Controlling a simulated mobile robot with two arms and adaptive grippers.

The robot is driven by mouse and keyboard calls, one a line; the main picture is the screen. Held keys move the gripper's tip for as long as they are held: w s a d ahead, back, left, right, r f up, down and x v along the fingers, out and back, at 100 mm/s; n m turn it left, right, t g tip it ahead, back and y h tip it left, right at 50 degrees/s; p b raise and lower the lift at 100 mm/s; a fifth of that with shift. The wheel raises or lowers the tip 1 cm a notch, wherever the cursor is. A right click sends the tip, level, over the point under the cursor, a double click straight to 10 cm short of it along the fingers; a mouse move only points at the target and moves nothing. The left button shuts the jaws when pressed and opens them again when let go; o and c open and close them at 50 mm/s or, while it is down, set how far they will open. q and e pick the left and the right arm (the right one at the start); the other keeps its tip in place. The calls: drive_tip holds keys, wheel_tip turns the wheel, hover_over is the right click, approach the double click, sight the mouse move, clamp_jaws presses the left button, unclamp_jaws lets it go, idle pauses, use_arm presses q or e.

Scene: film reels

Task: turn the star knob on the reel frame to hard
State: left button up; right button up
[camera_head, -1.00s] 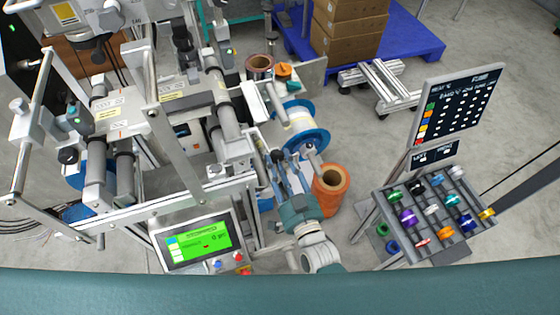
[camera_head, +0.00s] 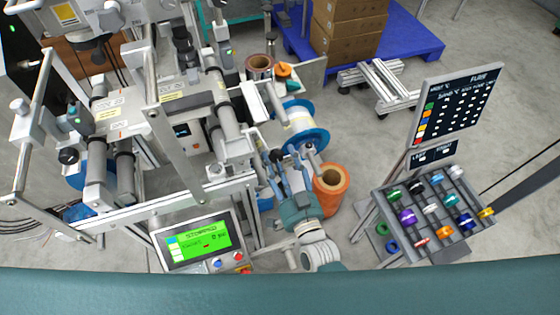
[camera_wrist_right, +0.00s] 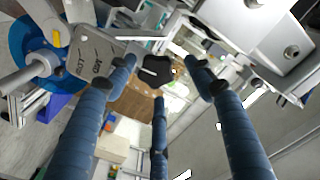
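The black star knob (camera_wrist_right: 158,70) shows in the right wrist view, in the middle, with a pale pointer line on it. It sits beside a grey plate with lettering (camera_wrist_right: 92,60) that is hard to read. My right gripper (camera_wrist_right: 162,78) is open, its blue fingers spread around the knob with gaps visible on both sides. In the head view my right gripper (camera_head: 282,176) reaches up to the right side of the reel frame (camera_head: 225,185); its fingers partly hide the knob area. My left gripper is not in view.
A panel with a green screen (camera_head: 200,238) reads stopped. A rack of coloured spools (camera_head: 395,235) stands at right, with open floor between.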

drive_tip(key=shift+f, duration=0.1)
drive_tip(key=shift+s, duration=0.2)
drive_tip(key=v, duration=1.1)
drive_tip(key=shift+s+d, duration=0.15)
drive_tip(key=shift+s, duration=0.15)
